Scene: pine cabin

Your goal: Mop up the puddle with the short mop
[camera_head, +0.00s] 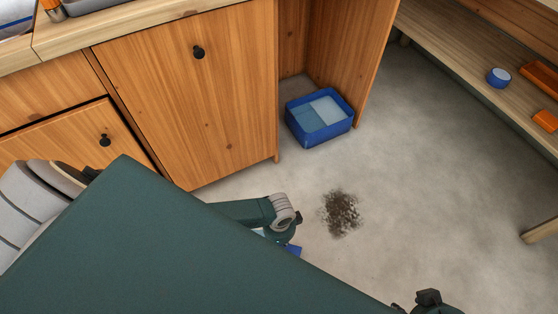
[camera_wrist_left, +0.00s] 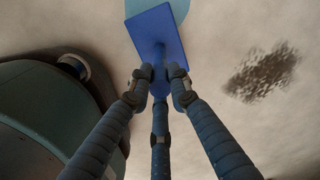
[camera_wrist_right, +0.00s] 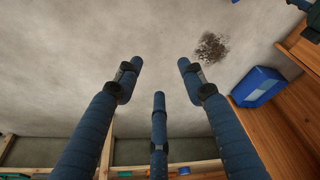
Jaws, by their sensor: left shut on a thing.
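My left gripper (camera_wrist_left: 160,78) is shut on the handle of the short mop, whose flat blue head (camera_wrist_left: 152,32) shows beyond the fingertips. A pale blue round patch, the puddle (camera_wrist_left: 179,12), shows on the floor past the mop head, partly covered by it. I cannot tell whether the head touches the floor. In the head view, my dark green arm hides most of this spot; a blue corner of the mop (camera_head: 294,249) peeks out beside my left wrist. My right gripper (camera_wrist_right: 160,66) is open and empty, its fingers apart above the floor.
A dark speckled dirt patch (camera_head: 341,213) lies on the floor right of the mop. A blue two-part bin (camera_head: 304,140) stands by the wooden cabinet (camera_head: 190,110). A low shelf (camera_head: 450,48) on the right holds a blue cup (camera_head: 499,77) and orange items.

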